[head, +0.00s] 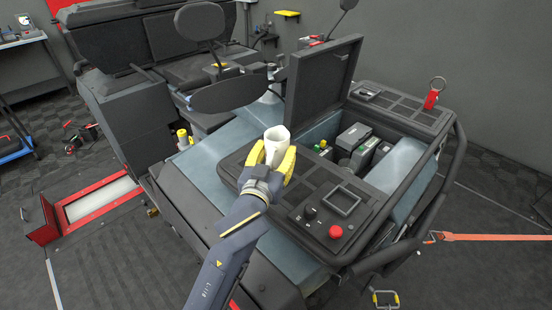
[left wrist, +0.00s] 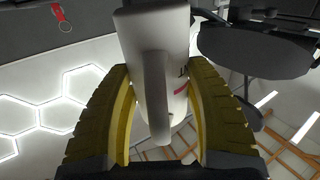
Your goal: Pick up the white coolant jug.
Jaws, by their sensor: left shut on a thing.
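The white coolant jug (head: 278,138) is held between the yellow fingers of my left gripper (head: 270,160), over the left part of the dark panel on the vehicle. In the left wrist view the white jug (left wrist: 158,70) fills the space between the two yellow fingers of the left gripper (left wrist: 160,115), with its handle facing the camera. The left gripper is shut on the jug. Ceiling and lights show behind the jug in that view. The jug's lower part is partly hidden by the fingers in the head view. My right gripper is not in view.
An open bay (head: 350,145) with several dark and grey boxes lies to the right of the jug. A raised dark lid (head: 320,85) stands behind it. A red button (head: 336,232) sits on the front panel. A dark mirror (head: 228,94) is behind and left of the jug.

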